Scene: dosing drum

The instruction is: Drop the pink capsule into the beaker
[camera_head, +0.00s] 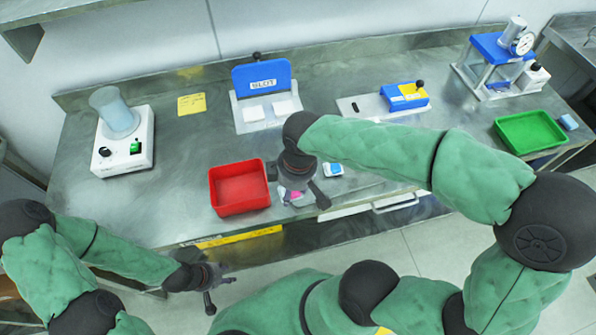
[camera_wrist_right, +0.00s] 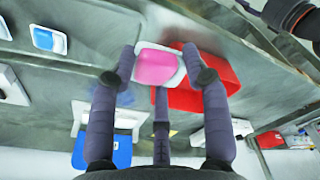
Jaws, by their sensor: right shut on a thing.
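The pink capsule (camera_wrist_right: 156,66), a pink pod with a pale rim, is between the fingers of my right gripper (camera_wrist_right: 165,72). In the head view the pink capsule (camera_head: 291,196) is partly hidden by my right gripper (camera_head: 298,194), which is shut on it over the table's front part, right of the red tray. The clear beaker (camera_head: 114,112) stands upright on a white device (camera_head: 126,146) at the table's left, well away from the right gripper. My left gripper (camera_head: 221,293) is low in front of the table, its fingers apart and empty.
A red tray (camera_head: 240,208) lies between the capsule and the beaker's device. A blue capsule (camera_head: 333,170) sits right of my right gripper. A blue SLOT stand (camera_head: 262,76), yellow note (camera_head: 191,104), blue-yellow block (camera_head: 405,97), press (camera_head: 490,47) and green tray (camera_head: 530,150) are farther off.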

